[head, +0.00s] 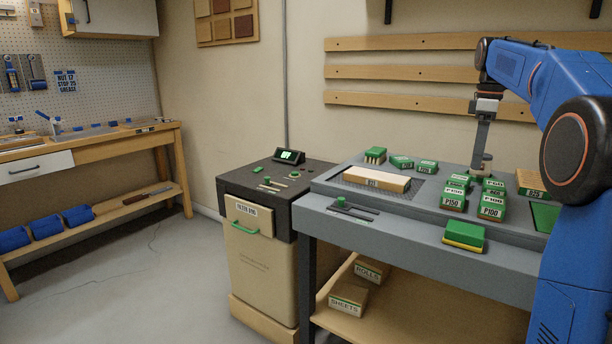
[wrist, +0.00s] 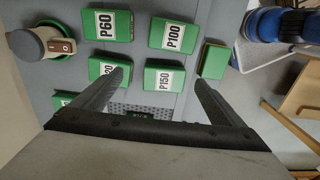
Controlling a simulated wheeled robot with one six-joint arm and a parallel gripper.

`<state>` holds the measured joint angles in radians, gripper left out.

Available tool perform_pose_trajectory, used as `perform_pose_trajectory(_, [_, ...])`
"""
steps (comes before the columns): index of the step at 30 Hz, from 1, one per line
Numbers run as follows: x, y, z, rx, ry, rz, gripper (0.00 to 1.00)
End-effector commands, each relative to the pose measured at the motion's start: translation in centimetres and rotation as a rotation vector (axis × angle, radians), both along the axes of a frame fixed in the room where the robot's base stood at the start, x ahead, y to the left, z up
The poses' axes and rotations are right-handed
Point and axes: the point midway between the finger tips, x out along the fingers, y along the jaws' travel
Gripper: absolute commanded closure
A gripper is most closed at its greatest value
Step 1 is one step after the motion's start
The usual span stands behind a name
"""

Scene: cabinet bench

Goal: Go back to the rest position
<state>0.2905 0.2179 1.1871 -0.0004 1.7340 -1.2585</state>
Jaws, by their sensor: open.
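My gripper (head: 481,158) is at the end of my blue arm, above the back of the grey bench (head: 400,222) in the head view. In the wrist view its two dark fingers (wrist: 160,90) are spread apart with nothing held between them. Below and beyond them lie green blocks with white labels: P60 (wrist: 107,25), P100 (wrist: 173,36) and P150 (wrist: 164,77). One more labelled block is partly hidden behind the left finger.
A wooden block (head: 376,180) lies on the perforated area of the bench. A green and yellow block (head: 463,236) sits near the front edge. A dark-topped cabinet (head: 262,258) with a green handle stands left of the bench. Open floor lies further left.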

Motion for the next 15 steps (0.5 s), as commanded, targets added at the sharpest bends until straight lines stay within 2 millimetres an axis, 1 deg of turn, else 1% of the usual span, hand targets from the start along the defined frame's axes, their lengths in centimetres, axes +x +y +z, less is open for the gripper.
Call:
perform_pose_trajectory(8, [-1.6,1.5,0.0,-0.004,-0.019,-0.041,0.07])
perform_pose_trajectory(15, [-3.9,3.2,-0.2,-0.009,-0.046,-0.102,0.07])
